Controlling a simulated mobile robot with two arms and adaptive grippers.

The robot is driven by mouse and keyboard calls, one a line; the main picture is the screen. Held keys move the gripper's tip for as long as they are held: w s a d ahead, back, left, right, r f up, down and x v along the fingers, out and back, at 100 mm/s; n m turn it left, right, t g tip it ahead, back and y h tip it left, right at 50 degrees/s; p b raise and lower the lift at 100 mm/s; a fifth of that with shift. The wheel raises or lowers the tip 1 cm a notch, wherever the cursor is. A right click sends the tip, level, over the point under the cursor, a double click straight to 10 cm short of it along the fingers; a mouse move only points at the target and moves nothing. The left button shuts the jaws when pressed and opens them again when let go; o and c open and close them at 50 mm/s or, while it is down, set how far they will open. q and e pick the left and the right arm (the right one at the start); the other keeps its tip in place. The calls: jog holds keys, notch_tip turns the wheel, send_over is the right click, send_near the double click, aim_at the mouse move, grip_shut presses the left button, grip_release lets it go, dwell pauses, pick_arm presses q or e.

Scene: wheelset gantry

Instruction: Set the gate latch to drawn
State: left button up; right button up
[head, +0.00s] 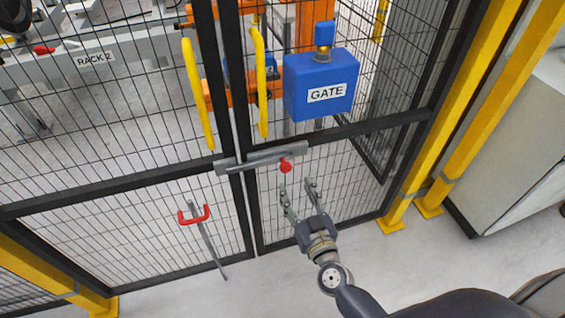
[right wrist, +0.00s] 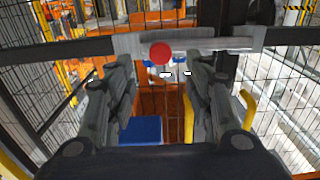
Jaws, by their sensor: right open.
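The gate latch is a grey sliding bar (head: 258,159) across the meeting posts of the two mesh gate leaves, and it bridges the gap between them. Its round red knob (head: 285,165) is near the bar's right end. My right gripper (head: 298,184) is open and empty just below the knob, fingers pointing toward the gate. In the right wrist view the red knob (right wrist: 160,54) shows beyond and between the open fingertips (right wrist: 153,66), apart from both, with the bar (right wrist: 210,45) behind it. My left gripper is not in view.
Yellow handles (head: 198,95) flank the leaves' meeting line. A blue box labelled GATE (head: 320,85) hangs above the latch. A rod with a red handle (head: 193,215) is on the left leaf's lower part. Yellow posts (head: 440,120) and a pale cabinet (head: 520,150) stand right.

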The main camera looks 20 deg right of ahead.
aim_at(287, 170)
jog(key=w, duration=0.5)
jog(key=shift+w+a, duration=0.1)
jog(key=shift+w, duration=0.05)
jog(key=w, duration=0.3)
jog(key=shift+w+a, duration=0.1)
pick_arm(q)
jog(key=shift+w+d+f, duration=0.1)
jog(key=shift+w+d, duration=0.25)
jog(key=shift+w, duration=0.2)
pick_arm(e)
jog(key=shift+w, duration=0.4)
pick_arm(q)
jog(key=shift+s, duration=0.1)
